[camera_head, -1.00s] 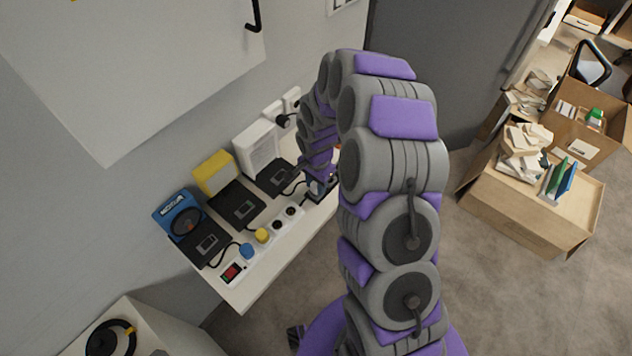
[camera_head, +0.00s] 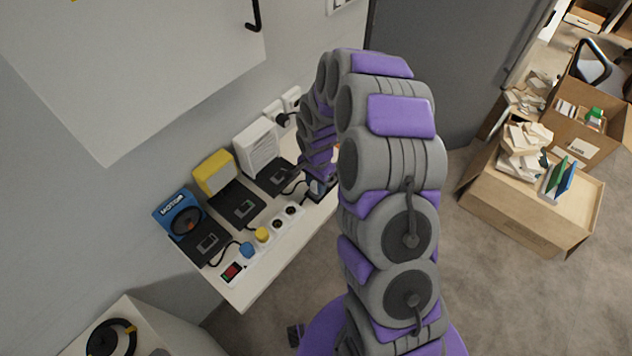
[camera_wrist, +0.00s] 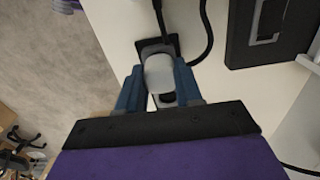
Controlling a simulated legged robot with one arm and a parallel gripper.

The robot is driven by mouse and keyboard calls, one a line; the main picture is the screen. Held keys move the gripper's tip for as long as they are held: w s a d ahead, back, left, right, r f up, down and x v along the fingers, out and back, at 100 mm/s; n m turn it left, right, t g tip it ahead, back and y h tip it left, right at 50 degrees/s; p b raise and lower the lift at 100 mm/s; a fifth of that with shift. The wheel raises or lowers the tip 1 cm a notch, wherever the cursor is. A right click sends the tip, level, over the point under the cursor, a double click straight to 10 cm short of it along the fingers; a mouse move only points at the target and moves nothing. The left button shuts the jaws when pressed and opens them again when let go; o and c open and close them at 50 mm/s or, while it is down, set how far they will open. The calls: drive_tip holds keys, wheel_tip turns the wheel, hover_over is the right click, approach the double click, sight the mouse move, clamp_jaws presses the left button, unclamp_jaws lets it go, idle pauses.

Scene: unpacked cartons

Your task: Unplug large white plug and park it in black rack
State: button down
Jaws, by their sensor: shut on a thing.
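The large white plug (camera_wrist: 158,74) is between the two blue fingers of my gripper (camera_wrist: 159,69) in the wrist view. My gripper is shut on it, and its dark cable runs toward the top of the picture. The black rack (camera_wrist: 171,44) shows directly behind and around the plug; I cannot tell if the plug is seated in it or just above it. In the head view the rack (camera_head: 327,192) is partly hidden by my arm at the far end of the shelf.
A white power strip (camera_head: 256,246) holds a blue plug (camera_head: 246,250) and a yellow plug (camera_head: 262,235); two sockets beyond them are empty. Black adapters, a blue device (camera_head: 181,213), a yellow box (camera_head: 214,172) and a white device (camera_head: 257,147) line the wall. A second cable (camera_wrist: 207,35) loops close to the rack.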

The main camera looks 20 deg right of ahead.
sight(316, 183)
drive_tip(key=shift+f, duration=0.25)
drive_tip(key=c, duration=0.7)
unclamp_jaws()
drive_tip(key=shift+o, duration=0.2)
wheel_tip(316, 183, up, 17)
drive_tip(key=p, duration=0.3)
drive_tip(key=shift+r, duration=0.2)
